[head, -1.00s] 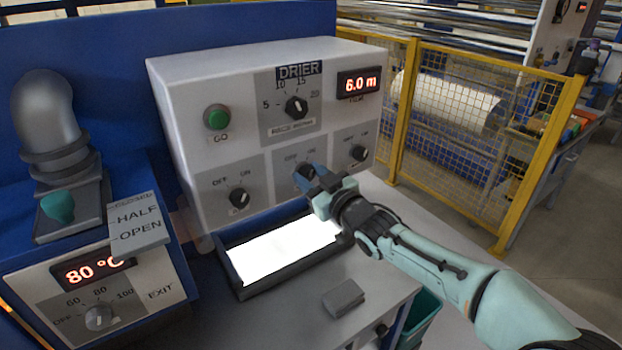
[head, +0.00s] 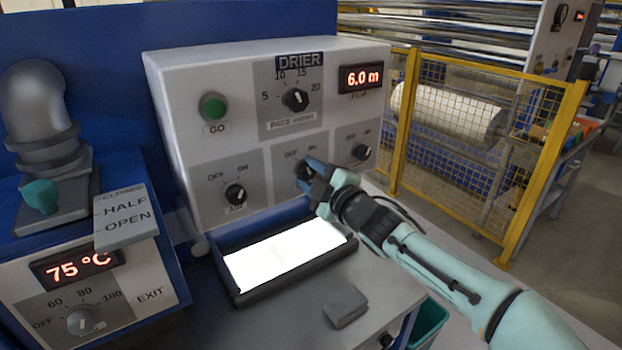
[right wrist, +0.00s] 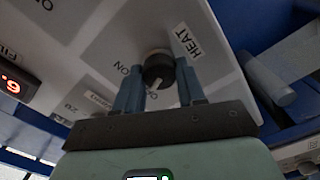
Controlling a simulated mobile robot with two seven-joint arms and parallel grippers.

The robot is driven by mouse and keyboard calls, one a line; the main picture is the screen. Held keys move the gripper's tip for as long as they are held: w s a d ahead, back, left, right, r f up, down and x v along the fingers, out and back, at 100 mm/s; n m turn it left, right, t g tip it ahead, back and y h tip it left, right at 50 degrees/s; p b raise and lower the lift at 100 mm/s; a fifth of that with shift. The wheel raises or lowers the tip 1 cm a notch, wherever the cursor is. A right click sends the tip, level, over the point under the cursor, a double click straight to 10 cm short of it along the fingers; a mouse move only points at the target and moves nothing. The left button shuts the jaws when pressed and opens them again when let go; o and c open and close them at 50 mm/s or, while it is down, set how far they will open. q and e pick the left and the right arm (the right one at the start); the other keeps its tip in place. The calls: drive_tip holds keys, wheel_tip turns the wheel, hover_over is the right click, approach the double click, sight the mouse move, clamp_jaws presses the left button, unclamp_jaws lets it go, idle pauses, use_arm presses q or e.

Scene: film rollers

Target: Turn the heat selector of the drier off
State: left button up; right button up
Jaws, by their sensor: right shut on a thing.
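The drier panel (head: 235,110) stands in the middle of the head view, with three lower selectors under OFF and ON marks. My right gripper (head: 308,173) is at the middle one and hides most of it. In the right wrist view this heat selector (right wrist: 158,68) is a dark round knob beside a HEAT label (right wrist: 187,40). The fingers of my right gripper (right wrist: 161,84) are on either side of it, shut on it. A pale pointer mark shows on the knob; which word it points at I cannot tell. My left gripper is out of view.
The air selector (head: 235,194) is left of my gripper, another selector (head: 361,152) right of it. Below are a bright lit tray (head: 240,290) and a grey block (head: 345,306). A left unit display (head: 76,267) reads 75 °C. A yellow mesh fence (head: 400,130) stands at right.

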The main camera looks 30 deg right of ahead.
drive_tip(key=shift+n, duration=0.7)
drive_tip(key=o, duration=1.1)
drive_tip(key=shift+c, duration=0.2)
drive_tip(key=s+d, duration=0.1)
drive_tip(key=s, duration=1.2)
drive_tip(key=shift+s, duration=0.2)
